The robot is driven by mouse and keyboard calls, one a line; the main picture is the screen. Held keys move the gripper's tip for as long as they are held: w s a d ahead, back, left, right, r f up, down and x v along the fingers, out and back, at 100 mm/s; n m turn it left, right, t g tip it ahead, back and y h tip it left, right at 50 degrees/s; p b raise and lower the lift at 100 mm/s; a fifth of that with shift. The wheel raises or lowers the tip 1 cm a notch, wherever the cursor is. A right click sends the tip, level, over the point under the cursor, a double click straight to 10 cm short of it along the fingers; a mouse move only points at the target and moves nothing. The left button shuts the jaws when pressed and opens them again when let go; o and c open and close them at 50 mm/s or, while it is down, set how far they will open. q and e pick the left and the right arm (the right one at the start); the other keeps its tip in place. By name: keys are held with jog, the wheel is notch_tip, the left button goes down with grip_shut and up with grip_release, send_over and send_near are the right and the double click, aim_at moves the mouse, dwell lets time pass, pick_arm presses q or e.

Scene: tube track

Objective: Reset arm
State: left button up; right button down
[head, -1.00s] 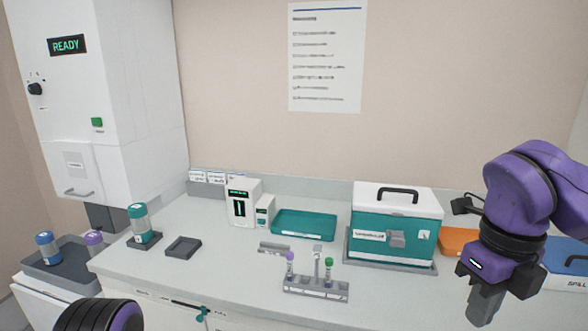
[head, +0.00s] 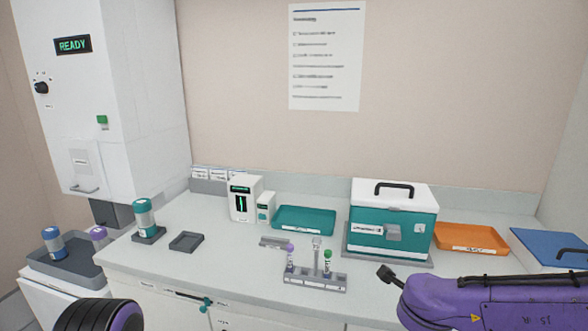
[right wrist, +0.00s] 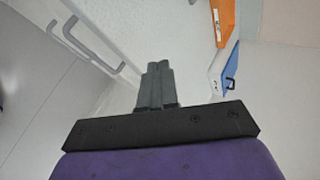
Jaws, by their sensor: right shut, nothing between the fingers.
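My right gripper (right wrist: 157,84) shows in the right wrist view with its two dark fingers together and nothing between them. My left gripper is not in view; only a dark and purple part of my left arm shows at the bottom left. A grey tube rack (head: 315,283) stands near the counter's front edge and holds a purple-capped tube (head: 290,257) and a green-capped tube (head: 327,261).
A teal and white cooler box (head: 390,225) stands at the back right, beside an orange tray (head: 471,237) and a blue box (head: 553,246). A teal tray (head: 304,220) and a white device (head: 243,199) are behind the rack. A white READY machine (head: 90,110) is at left.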

jog(key=s+a+f+n+y, duration=0.1)
jog(key=s+f+n, duration=0.35)
jog(key=f, duration=0.55)
jog(key=s+a+f+n+y, duration=0.1)
jog(key=s+a+f+n, duration=0.15)
jog(key=f+n, duration=0.55)
jog(key=s+d+f+n+g, duration=0.2)
jog(key=s+f, duration=0.5)
jog(key=s, duration=0.4)
jog(key=s+d+f+n+g, duration=0.2)
jog(key=s+f, duration=0.6)
jog(key=s, duration=0.4)
jog(key=shift+s+d+f+n+g+y, duration=0.15)
jog(key=shift+d+f+n+g+y, duration=0.2)
jog(key=shift+d+n, duration=0.55)
jog(key=shift+a+r+n, duration=0.1)
jog(key=shift+a+n, duration=0.15)
